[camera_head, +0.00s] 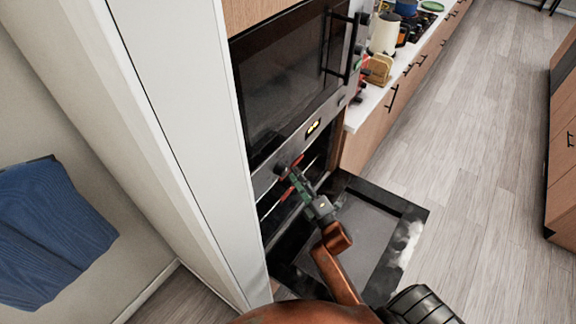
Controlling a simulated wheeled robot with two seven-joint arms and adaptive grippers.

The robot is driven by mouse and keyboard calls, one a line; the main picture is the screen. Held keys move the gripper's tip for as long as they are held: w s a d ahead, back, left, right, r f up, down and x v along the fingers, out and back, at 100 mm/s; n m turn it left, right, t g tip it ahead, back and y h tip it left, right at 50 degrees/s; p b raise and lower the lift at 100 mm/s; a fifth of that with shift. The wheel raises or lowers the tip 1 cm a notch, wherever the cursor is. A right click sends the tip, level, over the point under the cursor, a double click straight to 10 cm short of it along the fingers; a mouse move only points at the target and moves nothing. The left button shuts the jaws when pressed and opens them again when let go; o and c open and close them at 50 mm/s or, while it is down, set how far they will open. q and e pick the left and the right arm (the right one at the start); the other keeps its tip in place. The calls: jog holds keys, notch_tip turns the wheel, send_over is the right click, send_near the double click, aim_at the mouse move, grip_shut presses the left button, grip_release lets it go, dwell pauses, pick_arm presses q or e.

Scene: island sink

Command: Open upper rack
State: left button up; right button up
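The oven (279,160) is built into a tall cabinet, and its lower door (345,238) is folded down open. My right gripper (291,177) is at the oven opening, just below the control panel. Its two red-tipped fingers are spread apart, with nothing visible held between them. The upper rack is hard to make out in the dark cavity, partly hidden behind the gripper; I cannot tell whether a finger touches it. My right arm reaches up over the open door. My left gripper is not in view.
A closed dark glass door (290,80) with a black handle is above the control panel. A counter (372,100) with kitchen items runs behind to the right. A white panel (185,120) and a blue towel (52,235) are left. Wooden floor (480,150) is clear at right.

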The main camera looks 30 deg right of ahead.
aim_at(291, 166)
jog(key=w, duration=0.4)
jog(key=shift+w+d+r, duration=0.1)
jog(key=shift+d+r, duration=0.1)
jog(key=shift+r, duration=0.15)
jog(key=c, duration=0.7)
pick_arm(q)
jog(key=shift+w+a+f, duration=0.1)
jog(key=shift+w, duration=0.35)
pick_arm(e)
grip_shut()
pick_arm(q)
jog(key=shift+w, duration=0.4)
pick_arm(e)
jog(key=shift+r, duration=0.1)
